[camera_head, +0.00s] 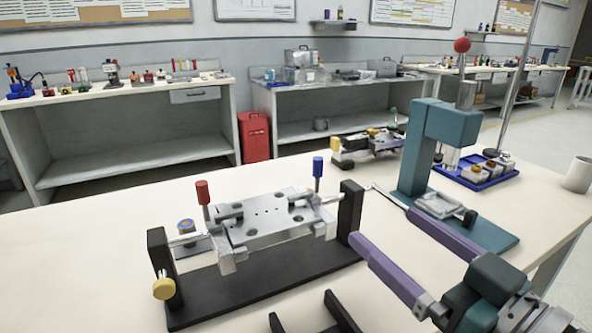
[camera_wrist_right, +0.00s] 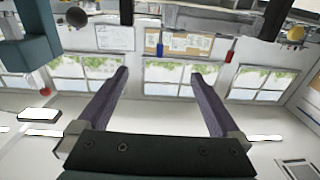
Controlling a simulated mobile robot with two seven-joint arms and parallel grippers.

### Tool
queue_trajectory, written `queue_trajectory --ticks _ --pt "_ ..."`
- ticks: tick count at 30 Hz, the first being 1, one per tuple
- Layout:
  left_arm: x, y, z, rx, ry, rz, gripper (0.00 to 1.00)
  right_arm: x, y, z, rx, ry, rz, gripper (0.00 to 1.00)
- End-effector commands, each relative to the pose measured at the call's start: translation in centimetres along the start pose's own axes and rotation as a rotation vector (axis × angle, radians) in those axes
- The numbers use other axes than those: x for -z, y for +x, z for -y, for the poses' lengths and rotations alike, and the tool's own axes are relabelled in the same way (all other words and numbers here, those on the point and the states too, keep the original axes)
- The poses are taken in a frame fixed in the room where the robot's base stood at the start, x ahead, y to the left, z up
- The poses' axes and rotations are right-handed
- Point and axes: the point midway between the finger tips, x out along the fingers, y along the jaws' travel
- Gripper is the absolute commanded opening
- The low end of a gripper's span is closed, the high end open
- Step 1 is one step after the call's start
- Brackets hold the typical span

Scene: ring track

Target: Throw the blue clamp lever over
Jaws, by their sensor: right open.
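The blue clamp lever (camera_head: 318,168) stands upright at the right back corner of a silver fixture plate (camera_head: 270,222). A red lever (camera_head: 203,191) stands upright at the plate's left end. In the right wrist view, which is upside down, the blue lever (camera_wrist_right: 159,50) hangs between the fingertips in the picture, beyond them, and the red lever (camera_wrist_right: 229,55) is to its right. My right gripper (camera_head: 382,223), with purple fingers, is open and empty, right of the fixture and apart from the blue lever. Its fingers also show in the wrist view (camera_wrist_right: 160,76). My left gripper is not seen.
Black uprights (camera_head: 351,212) hold the plate over a black base (camera_head: 250,280); a yellow knob (camera_head: 164,289) sits at the front left. A teal press (camera_head: 420,150) stands behind my right gripper. A blue tray (camera_head: 455,177) and white cup (camera_head: 579,174) are at the right.

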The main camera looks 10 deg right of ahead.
Motion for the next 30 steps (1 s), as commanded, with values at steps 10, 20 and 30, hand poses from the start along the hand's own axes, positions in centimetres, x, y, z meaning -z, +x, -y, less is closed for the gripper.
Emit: queue_trajectory --ticks 10,20,30 --pt "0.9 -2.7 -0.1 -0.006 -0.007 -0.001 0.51 0.2 -6.6 0.0 0.0 0.0 0.007 1.0" --pt "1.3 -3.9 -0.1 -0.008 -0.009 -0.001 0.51 0.3 -9.0 0.7 -0.004 0.009 0.055 1.0" --pt "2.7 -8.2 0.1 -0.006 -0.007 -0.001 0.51 1.5 -9.2 4.5 -0.061 0.03 0.564 1.0"
